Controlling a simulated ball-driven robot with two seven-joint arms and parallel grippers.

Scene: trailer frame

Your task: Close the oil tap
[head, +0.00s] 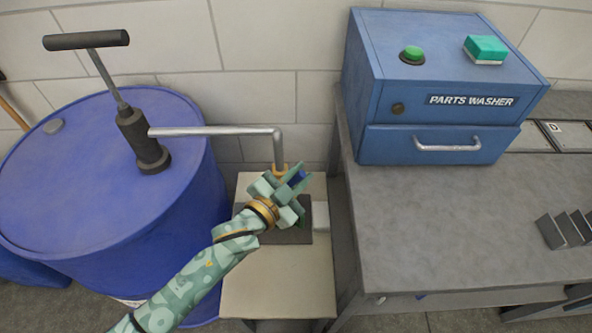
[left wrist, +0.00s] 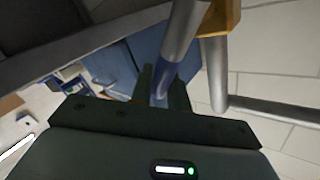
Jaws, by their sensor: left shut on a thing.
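The oil tap has a brass body (head: 280,171) at the lower end of the spout pipe (head: 215,131) that runs from the hand pump (head: 140,140) on the blue drum (head: 70,200). A blue tap handle (head: 297,178) shows at my left gripper (head: 290,184). My left gripper is shut on this handle. In the left wrist view, the blue handle (left wrist: 160,88) sits between the two fingers, and the brass body (left wrist: 222,15) is just above it. The gripper partly hides the tap from the head camera. My right gripper is not in view.
A pale stand (head: 255,280) with a dark plate is below the spout. A grey bench (head: 420,220) with a blue parts washer (head: 440,85) stands close on the right. The pump's T-handle (head: 87,40) rises at upper left. A wall closes the back.

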